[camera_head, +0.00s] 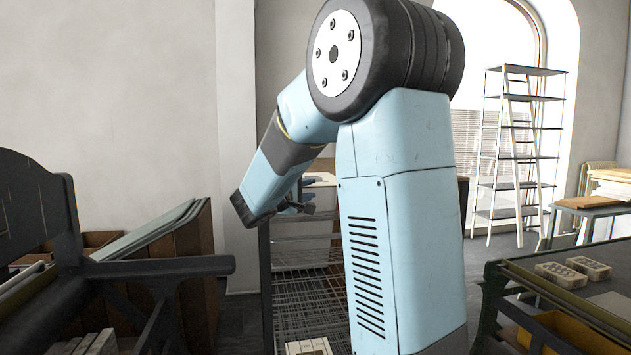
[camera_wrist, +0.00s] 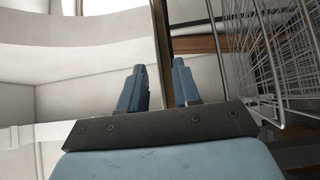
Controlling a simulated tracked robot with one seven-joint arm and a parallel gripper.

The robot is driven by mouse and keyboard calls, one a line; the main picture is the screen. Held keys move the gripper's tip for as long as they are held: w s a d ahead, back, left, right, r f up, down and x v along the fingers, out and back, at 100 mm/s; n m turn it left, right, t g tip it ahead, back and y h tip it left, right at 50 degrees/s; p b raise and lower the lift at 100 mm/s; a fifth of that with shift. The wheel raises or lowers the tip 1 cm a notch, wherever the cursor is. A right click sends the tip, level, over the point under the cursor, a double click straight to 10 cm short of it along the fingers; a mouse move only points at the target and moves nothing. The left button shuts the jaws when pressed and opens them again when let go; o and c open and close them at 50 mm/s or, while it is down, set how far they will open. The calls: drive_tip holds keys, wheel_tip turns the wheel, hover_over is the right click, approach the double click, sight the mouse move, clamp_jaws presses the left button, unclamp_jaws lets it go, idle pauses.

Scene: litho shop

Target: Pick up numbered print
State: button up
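My gripper (camera_wrist: 160,80) shows in the wrist view with its two blue fingers apart and nothing between them. In the head view my arm reaches down and left, and the gripper (camera_head: 293,207) is small and partly hidden beside the wire rack (camera_head: 300,265). A pale flat sheet (camera_head: 320,179) lies at the top of the rack, partly covered by my arm. I cannot tell whether it is the numbered print; no number is readable in either view.
The wire rack's side (camera_wrist: 285,60) stands close at the right in the wrist view. A dark press frame (camera_head: 75,240) is at the left. A dark table (camera_head: 575,310) with light blocks (camera_head: 588,267) is at the right. A tall shelf (camera_head: 515,155) stands behind.

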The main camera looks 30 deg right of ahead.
sight(323, 184)
drive_tip(key=shift+x, duration=1.5)
clamp_jaws()
